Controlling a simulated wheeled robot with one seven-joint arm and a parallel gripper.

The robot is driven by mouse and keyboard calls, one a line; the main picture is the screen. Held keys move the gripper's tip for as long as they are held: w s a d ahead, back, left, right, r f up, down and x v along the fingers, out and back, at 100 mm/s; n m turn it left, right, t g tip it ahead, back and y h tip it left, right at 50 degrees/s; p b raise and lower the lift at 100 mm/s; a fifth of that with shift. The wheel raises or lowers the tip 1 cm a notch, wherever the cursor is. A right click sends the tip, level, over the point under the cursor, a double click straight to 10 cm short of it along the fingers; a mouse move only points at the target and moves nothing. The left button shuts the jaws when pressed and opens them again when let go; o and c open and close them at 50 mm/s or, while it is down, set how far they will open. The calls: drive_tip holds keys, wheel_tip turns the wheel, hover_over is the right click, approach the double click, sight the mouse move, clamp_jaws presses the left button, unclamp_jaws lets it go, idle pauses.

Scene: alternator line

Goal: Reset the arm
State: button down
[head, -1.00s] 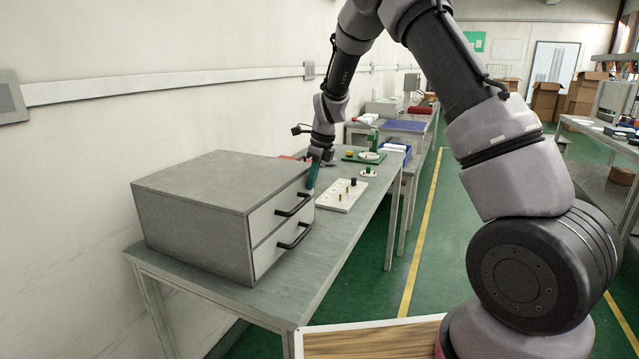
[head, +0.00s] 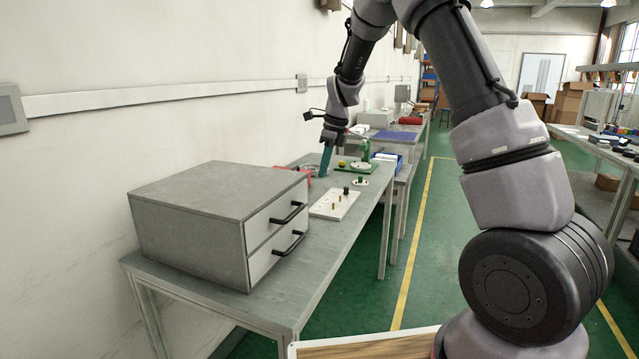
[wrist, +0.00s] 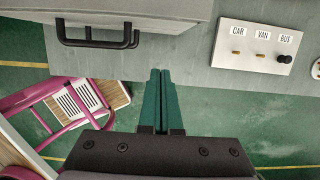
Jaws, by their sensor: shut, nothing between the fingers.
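My gripper (head: 325,162) has teal fingers pointing down and is above the grey table (head: 290,295), beyond the drawer cabinet (head: 200,195). In the wrist view the two fingers of my gripper (wrist: 161,75) lie side by side, shut with nothing between them. My arm reaches from the right foreground over to the table and bends down at the wrist.
The cabinet has two closed drawers with black handles (wrist: 90,40). A red item (head: 300,171) and a green stand (head: 366,150) are farther back.

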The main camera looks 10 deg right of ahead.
drive_tip(key=s+d+r+n+t+y, duration=0.1)
drive_tip(key=s+d+r+n, duration=0.35)
drive_tip(key=s+r, duration=0.4)
drive_tip(key=s+d+r+n+t, duration=0.2)
drive_tip(key=s+d+r+n, duration=0.25)
drive_tip(key=s+r, duration=0.35)
drive_tip(key=s+d+r+n+t, duration=0.1)
drive_tip(key=s+d+n, duration=0.1)
drive_tip(key=s+n, duration=0.3)
drive_tip(key=s+d+r+n+t+h, duration=0.1)
drive_tip(key=s+n, duration=0.5)
drive_tip(key=s, duration=0.5)
drive_tip(key=shift+s+d+r+t, duration=0.3)
drive_tip(key=shift+s+d+t, duration=0.05)
drive_tip(key=shift+s+t, duration=0.05)
